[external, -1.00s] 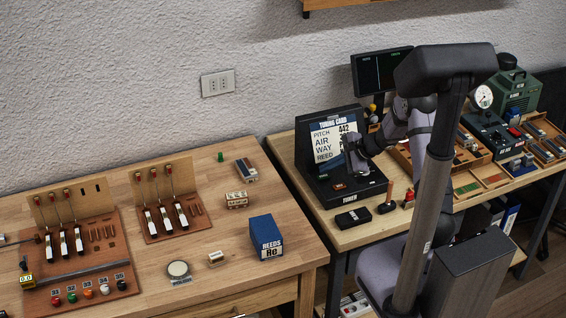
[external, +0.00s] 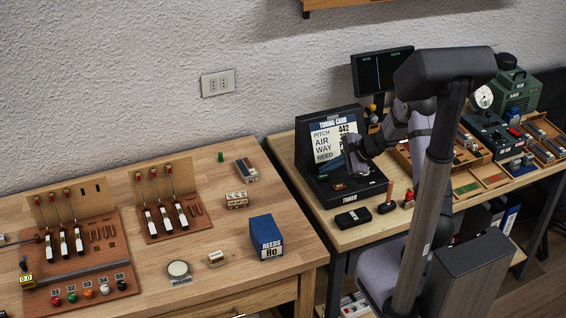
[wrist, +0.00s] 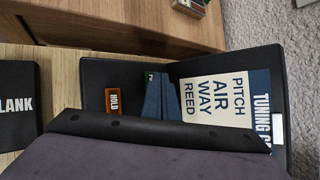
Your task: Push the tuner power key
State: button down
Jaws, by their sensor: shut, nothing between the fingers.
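The tuner (external: 312,150) is a black unit with an upright back and a flat base on the right-hand bench. Its base shows an orange key marked HOLD (wrist: 114,102), also in the external view (external: 339,187). A small dark green key (wrist: 150,77) with a pale mark lies beside the fingertips in the wrist view; its label is too small to read. My gripper (external: 357,165) is shut and empty, low over the tuner base in front of the card. Its blue-grey fingers (wrist: 160,92) show in the wrist view. Whether they touch the key cannot be told.
A tuning card (wrist: 215,98) leans on the tuner's back. A black box marked BLANK (wrist: 16,105) lies in front, beside a smaller black box (external: 387,207). A dark screen (external: 380,73) stands behind. A gap separates the two benches.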

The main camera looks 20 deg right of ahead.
aim_at(328, 177)
jog(key=shift+f, duration=0.3)
jog(key=shift+r, duration=0.5)
dwell(0.5)
notch_tip(328, 177, up, 6)
jog(key=p, duration=0.4)
dwell(0.6)
